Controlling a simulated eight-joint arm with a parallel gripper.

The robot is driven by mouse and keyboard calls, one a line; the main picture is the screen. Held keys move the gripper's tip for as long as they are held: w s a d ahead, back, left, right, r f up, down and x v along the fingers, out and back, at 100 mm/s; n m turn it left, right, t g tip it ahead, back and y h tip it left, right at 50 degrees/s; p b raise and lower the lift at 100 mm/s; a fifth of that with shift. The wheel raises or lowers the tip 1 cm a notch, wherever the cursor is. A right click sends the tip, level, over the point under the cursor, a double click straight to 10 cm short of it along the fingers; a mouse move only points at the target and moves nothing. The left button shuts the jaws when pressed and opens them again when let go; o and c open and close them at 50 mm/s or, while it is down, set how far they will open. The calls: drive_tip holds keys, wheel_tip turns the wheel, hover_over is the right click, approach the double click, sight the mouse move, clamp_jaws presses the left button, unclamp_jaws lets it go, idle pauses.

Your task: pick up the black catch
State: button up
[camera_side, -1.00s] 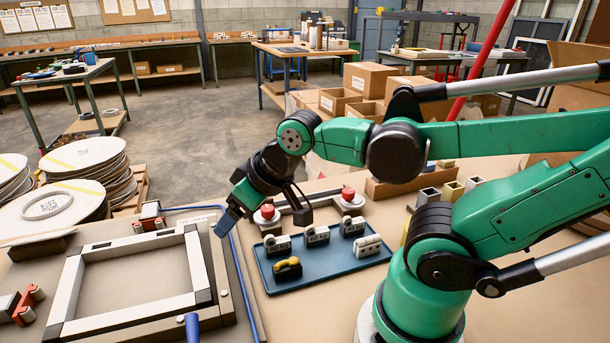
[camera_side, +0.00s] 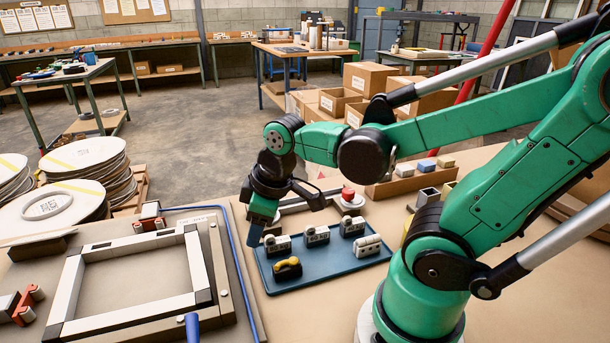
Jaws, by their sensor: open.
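The black catch (camera_side: 288,271) with a yellow top lies at the front left of a blue tray (camera_side: 318,275) on the bench. Several pale grey catches (camera_side: 317,236) sit behind it and to its right in the same tray. The gap between the fingers is hard to make out from this side.
A pale rectangular frame (camera_side: 72,275) lies on a board to the left, with a blue handle (camera_side: 192,328) at its front. A red-topped knob (camera_side: 348,197) stands behind the tray. A cardboard bin (camera_side: 405,183) with small blocks is at the back right.

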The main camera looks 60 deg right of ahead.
sight(285, 263)
drive_tip(key=s+d+f+n+g, duration=0.1)
drive_tip(key=n, duration=0.1)
drive_tip(key=s+d+f+n+g, duration=0.1)
drive_tip(key=f+n+g, duration=0.1)
drive_tip(key=shift+s+d+f+g, duration=0.1)
drive_tip(key=shift+s+f+g, duration=0.1)
drive_tip(key=shift+g, duration=0.1)
drive_tip(key=shift+s+d+f+n, duration=0.1)
drive_tip(key=shift+s+f+n, duration=0.2)
drive_tip(key=shift+n, duration=0.2)
drive_tip(key=shift+f, duration=2.7)
clamp_jaws()
